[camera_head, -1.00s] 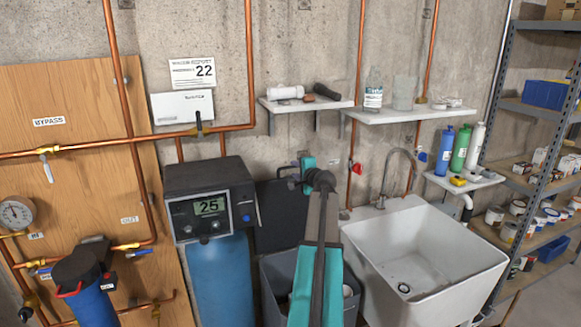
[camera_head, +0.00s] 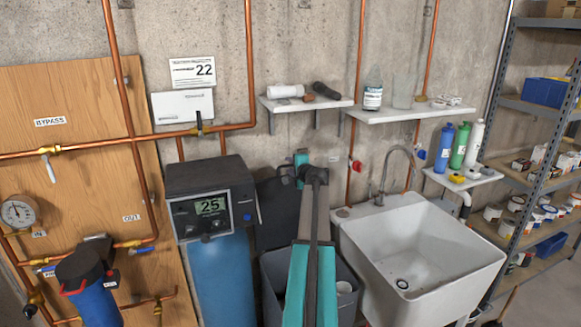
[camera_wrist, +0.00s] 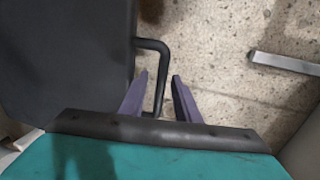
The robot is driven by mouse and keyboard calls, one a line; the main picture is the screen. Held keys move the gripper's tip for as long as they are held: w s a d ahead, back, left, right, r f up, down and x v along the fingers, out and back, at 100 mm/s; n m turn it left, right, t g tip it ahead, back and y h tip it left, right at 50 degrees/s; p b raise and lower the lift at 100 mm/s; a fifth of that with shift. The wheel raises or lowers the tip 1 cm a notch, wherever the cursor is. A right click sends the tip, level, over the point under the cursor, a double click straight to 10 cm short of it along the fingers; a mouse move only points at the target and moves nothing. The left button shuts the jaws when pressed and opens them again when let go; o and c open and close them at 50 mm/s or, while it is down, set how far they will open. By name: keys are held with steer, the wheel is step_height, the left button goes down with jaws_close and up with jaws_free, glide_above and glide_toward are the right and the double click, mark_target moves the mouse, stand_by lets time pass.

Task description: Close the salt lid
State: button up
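The salt lid (camera_head: 271,216) is a dark panel standing open and upright against the wall, behind a grey salt bin (camera_head: 346,277). My arm hides part of the lid and the bin. In the wrist view the lid (camera_wrist: 65,55) fills the left side, with a bent black handle (camera_wrist: 152,43) on its edge. My gripper (camera_wrist: 161,77) is open, with its two purple fingers apart and the handle's bar between them. I cannot tell whether either finger touches the bar. In the head view my gripper's fingers are not clear.
A white sink (camera_head: 420,262) stands close right of the bin. The blue softener tank with its control head (camera_head: 210,200) stands close left. Shelves (camera_head: 310,104) with bottles are on the wall above. A metal bar (camera_wrist: 287,63) shows at right in the wrist view.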

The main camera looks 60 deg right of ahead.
jaws_close()
steer(key=shift+s+a, duration=0.1)
steer(key=shift+a, duration=0.05)
steer(key=shift+f+b, duration=0.1)
steer(key=shift+b, duration=0.3)
